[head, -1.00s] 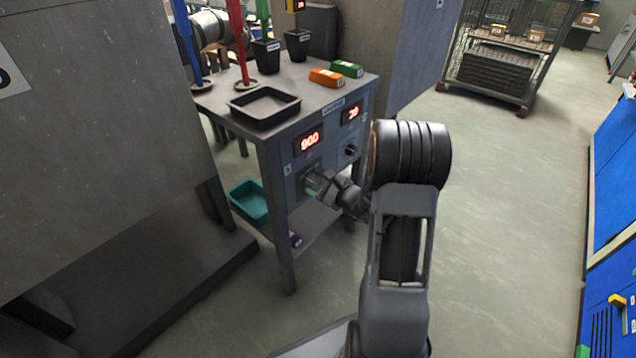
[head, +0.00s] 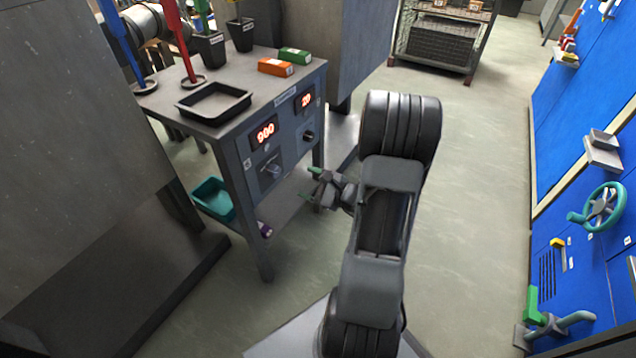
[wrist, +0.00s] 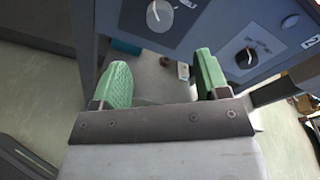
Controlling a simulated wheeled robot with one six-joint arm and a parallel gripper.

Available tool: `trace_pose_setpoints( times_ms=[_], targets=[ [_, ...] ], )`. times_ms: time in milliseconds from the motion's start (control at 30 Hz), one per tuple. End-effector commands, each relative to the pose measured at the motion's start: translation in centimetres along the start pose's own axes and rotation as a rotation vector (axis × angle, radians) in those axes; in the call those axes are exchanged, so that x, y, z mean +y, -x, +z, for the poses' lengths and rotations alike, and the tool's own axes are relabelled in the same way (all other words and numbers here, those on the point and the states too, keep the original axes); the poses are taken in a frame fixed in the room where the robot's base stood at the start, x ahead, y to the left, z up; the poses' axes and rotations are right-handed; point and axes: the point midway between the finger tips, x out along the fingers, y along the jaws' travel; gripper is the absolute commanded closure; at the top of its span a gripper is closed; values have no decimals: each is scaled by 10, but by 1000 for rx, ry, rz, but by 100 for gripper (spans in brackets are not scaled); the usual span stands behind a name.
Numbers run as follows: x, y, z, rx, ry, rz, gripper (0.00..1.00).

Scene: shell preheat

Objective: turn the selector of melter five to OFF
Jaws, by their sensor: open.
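The grey bench's control panel (head: 286,140) carries two lit displays, reading 900 and 20. Below them are a selector (head: 273,170) on a dark plate at lower left and a dark round knob (head: 308,135) at upper right. I cannot read which is marked melter five or where the selector points. The wrist view shows one knob (wrist: 159,15) at top centre and another (wrist: 246,58) at right, both beyond my fingers. My gripper (head: 318,184) has green fingers, open and empty, in front of the panel and apart from it; it also shows in the wrist view (wrist: 160,68).
A black tray (head: 213,104), an orange block (head: 275,67) and a green block (head: 295,55) lie on the bench top. A teal bin (head: 213,199) sits below. Blue panels with a teal handwheel (head: 603,206) stand at right. The floor between is clear.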

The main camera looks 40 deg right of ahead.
Motion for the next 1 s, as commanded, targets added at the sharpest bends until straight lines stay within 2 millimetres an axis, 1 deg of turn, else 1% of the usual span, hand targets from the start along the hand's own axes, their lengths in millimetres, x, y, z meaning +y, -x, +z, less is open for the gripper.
trace_pose_setpoints(
  times_ms=[33,100,300,867,933,967,1000],
  targets=[
    [-2,8,0,3,-2,-3,32],
    [-1,15,0,3,-1,-2,32],
    [0,26,0,1,0,-1,32],
    [0,27,0,0,0,1,32],
    [0,26,5,-4,6,13,32],
    [-1,25,10,-9,13,27,32],
    [-2,23,21,-18,26,54,32]
  ],
)
